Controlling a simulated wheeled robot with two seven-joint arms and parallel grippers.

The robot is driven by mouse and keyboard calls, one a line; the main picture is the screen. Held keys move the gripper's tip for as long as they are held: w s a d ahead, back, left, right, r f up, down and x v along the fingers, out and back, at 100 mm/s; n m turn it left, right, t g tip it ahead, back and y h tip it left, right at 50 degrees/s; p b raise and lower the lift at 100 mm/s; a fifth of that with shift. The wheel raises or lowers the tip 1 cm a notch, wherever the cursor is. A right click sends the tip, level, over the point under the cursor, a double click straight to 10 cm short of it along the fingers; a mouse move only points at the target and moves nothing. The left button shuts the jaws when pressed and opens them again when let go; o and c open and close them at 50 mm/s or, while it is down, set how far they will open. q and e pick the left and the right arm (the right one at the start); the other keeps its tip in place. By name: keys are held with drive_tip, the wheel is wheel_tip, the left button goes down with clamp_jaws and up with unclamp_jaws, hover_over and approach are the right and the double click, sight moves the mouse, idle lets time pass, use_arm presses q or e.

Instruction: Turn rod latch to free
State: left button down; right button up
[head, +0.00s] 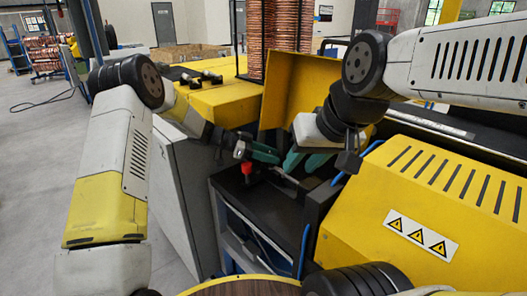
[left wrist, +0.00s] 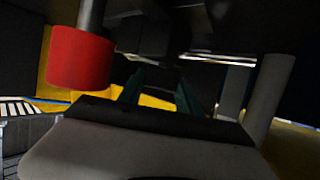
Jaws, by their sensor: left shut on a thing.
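The rod latch shows a red cylinder-shaped end (head: 247,169) low in the yellow and dark machine in the head view. A large red cylinder on a grey rod (left wrist: 80,58) shows at the upper left of the left wrist view. My left gripper (head: 268,155) reaches in beside the red part, its teal fingers pointing right. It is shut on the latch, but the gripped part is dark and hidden. Its fingers also show in the left wrist view (left wrist: 160,92). My right gripper (head: 305,160) is just to the right, with its teal fingers apart and nothing seen between them.
A yellow panel (head: 298,95) stands behind the grippers. A yellow housing with warning signs (head: 440,190) is close on the right. Copper coils (head: 285,40) rise behind. A blue hose (head: 345,180) runs beside the right gripper. Open floor lies at the left.

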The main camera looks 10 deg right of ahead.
idle(0.3)
use_arm(q)
drive_tip(key=c, duration=0.8)
unclamp_jaws()
drive_tip(key=shift+r, duration=0.1)
drive_tip(key=shift+r, duration=0.25)
wheel_tip(320, 180, up, 3)
drive_tip(key=shift+f, duration=0.1)
drive_tip(key=s+a, duration=0.1)
drive_tip(key=s, duration=0.4)
drive_tip(key=s+a+r, duration=0.1)
drive_tip(key=s, duration=0.4)
drive_tip(key=s+a, duration=0.1)
drive_tip(key=s, duration=0.4)
drive_tip(key=shift+s+a+r, duration=0.15)
drive_tip(key=shift+s+r, duration=0.15)
drive_tip(key=shift+s, duration=0.05)
